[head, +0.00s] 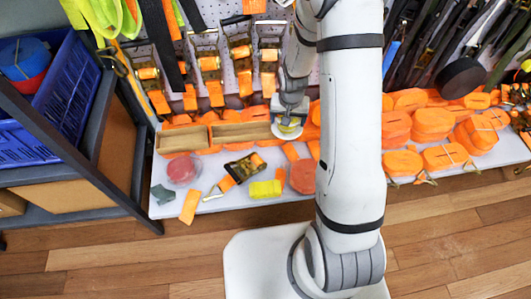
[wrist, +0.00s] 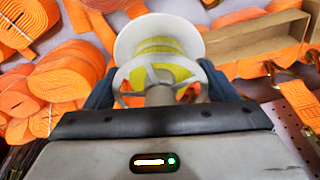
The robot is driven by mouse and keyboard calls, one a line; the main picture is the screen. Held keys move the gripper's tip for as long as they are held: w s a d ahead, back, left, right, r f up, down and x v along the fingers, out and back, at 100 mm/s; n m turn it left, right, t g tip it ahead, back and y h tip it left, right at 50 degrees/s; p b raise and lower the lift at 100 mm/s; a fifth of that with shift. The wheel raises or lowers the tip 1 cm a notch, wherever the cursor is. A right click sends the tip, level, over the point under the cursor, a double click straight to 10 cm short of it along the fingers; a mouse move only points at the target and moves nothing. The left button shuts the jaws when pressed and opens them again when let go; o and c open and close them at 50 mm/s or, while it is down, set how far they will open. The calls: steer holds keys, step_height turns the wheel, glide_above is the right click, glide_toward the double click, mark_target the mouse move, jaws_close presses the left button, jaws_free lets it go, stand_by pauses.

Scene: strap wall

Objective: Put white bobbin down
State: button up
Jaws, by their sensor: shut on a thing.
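The white bobbin (wrist: 128,42) has white flanges and yellow winding around its core. My gripper (wrist: 158,88) is shut on it, with one dark finger on each side in the wrist view. In the head view my gripper (head: 289,117) points down over the white shelf (head: 225,199), and the bobbin (head: 289,131) shows just under it. The bobbin is right beside the right end of a brown open tray (head: 241,140). Whether the bobbin touches the shelf or the orange straps below it, I cannot tell.
A second brown tray (head: 183,140) stands to the left. Rolled orange straps (head: 433,122) crowd the right. A pink disc (head: 184,169), a yellow bundle (head: 265,189), a red disc (head: 303,176) and a ratchet strap (head: 240,170) lie in front. Small white gaps show between them.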

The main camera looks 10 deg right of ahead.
steer(key=shift+s+a+f, duration=0.15)
steer(key=shift+s+f, duration=0.05)
steer(key=shift+f, duration=0.3)
steer(key=shift+s+a+f, duration=0.1)
steer(key=shift+s+f, duration=0.1)
steer(key=shift+f, duration=0.25)
steer(key=b, duration=1.2)
glide_above(283, 158)
steer(key=shift+m, duration=0.3)
steer(key=f, duration=1.7)
steer(key=shift+s+a+f, duration=0.15)
steer(key=shift+s+f, duration=0.1)
steer(key=shift+s, duration=0.05)
steer(key=shift+f+b, duration=0.15)
steer(key=shift+b, duration=0.15)
steer(key=o, duration=1.1)
